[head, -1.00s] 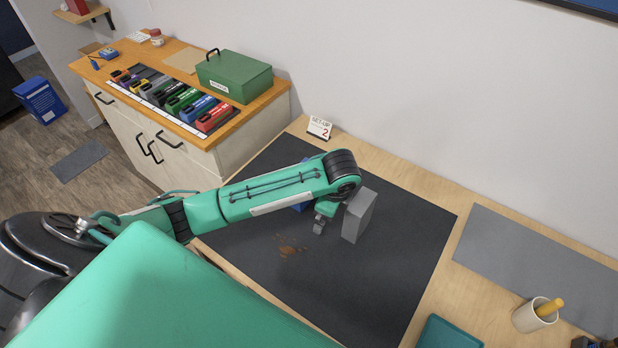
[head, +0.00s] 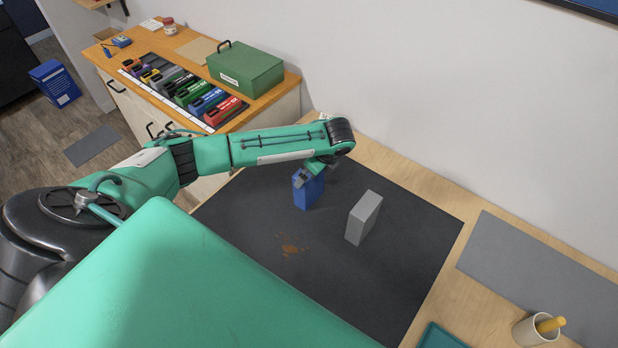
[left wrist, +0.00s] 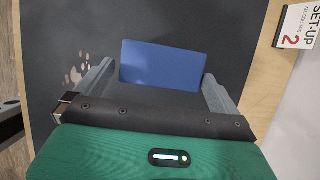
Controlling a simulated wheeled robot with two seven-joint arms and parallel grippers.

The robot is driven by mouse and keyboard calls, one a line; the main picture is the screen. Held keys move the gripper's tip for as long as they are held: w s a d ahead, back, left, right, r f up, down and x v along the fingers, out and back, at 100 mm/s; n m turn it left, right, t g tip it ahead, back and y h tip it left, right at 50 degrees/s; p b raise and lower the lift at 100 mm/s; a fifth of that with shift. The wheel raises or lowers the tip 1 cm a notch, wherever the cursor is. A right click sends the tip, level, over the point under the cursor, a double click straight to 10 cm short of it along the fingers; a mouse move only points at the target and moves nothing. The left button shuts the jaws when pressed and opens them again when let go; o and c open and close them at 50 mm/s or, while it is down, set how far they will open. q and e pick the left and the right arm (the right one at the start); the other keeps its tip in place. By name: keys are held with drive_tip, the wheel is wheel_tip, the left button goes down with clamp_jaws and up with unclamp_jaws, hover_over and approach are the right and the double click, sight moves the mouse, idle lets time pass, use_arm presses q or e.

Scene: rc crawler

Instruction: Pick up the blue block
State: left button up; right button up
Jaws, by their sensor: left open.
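The blue block (head: 309,190) stands upright on the dark mat (head: 330,275), left of a grey block (head: 363,218). My left gripper (head: 305,178) is at the top of the blue block, its arm reaching over from the left. In the left wrist view the blue block (left wrist: 162,65) lies between the two spread fingers of the left gripper (left wrist: 155,85), with a gap showing near the left finger. The gripper is open and holds nothing. My right gripper is not in view.
The grey block stands close to the right of the blue one. A set-up card (left wrist: 297,38) is beyond the mat. A cup (head: 537,328) and a grey mat (head: 545,270) are at the right. A cabinet with a green box (head: 246,70) is behind at left.

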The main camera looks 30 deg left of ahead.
use_arm(q)
drive_tip(key=shift+a+f, duration=0.2)
drive_tip(key=shift+f, duration=0.25)
drive_tip(key=p+x, duration=0.2)
drive_tip(key=x, duration=0.2)
drive_tip(key=shift+w+a+f, duration=0.1)
drive_tip(key=shift+a+f, duration=0.05)
drive_tip(key=shift+f, duration=0.1)
drive_tip(key=c, duration=0.9)
drive_tip(key=shift+c, duration=0.5)
drive_tip(key=shift+r, duration=0.1)
